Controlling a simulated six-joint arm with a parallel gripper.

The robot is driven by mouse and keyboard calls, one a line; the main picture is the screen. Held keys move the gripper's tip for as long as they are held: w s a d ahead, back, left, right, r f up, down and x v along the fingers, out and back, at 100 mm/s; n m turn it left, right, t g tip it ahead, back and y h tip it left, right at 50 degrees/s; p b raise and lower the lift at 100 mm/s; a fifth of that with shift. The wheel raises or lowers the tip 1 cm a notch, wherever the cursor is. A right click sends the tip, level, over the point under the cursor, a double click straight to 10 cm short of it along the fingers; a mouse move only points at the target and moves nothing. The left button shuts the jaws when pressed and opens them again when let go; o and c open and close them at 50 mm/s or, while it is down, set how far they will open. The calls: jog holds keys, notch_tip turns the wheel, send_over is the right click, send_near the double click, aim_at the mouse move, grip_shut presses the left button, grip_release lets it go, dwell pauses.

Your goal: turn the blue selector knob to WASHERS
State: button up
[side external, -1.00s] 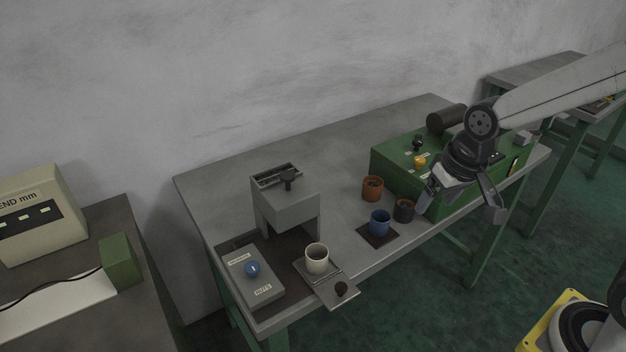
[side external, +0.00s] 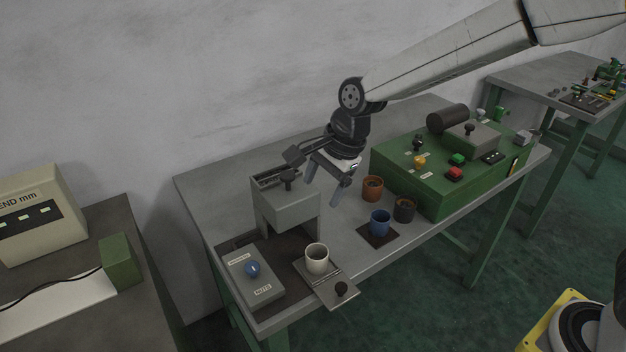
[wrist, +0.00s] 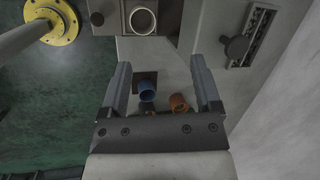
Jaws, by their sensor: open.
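The blue selector knob (side external: 252,268) sits on a grey control box (side external: 262,288) at the near left of the bench in the side view. One label lies behind the knob and another, which seems to read NUTS, lies in front of it. A pale mark on the knob is too small to read for direction. My gripper (side external: 322,187) is open and empty, above the bench to the right of the grey hopper housing, well apart from the knob. In the wrist view my gripper (wrist: 158,75) points down over the bench; the knob does not show there.
The grey hopper housing (side external: 285,207) stands between my gripper and the knob. A cream cup (side external: 316,259) stands on a slide plate beside the box. Blue (side external: 380,223), orange (side external: 372,187) and dark (side external: 404,210) cups stand to the right, near a green machine (side external: 440,190).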

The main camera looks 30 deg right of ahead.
jog(key=w+a+f+m+y, duration=0.15)
jog(key=w+a+m, duration=0.25)
jog(key=a+m, duration=0.45)
jog(key=n, duration=0.1)
send_near(253, 266)
jog(key=shift+w+a+f+g, duration=0.25)
jog(key=shift+w+f+g, duration=0.05)
jog(key=shift+w+f, duration=0.1)
jog(key=shift+f+n, duration=0.15)
jog(key=shift+n, duration=0.1)
jog(key=shift+x, duration=3.75)
jog(key=shift+c, duration=0.2)
grip_shut()
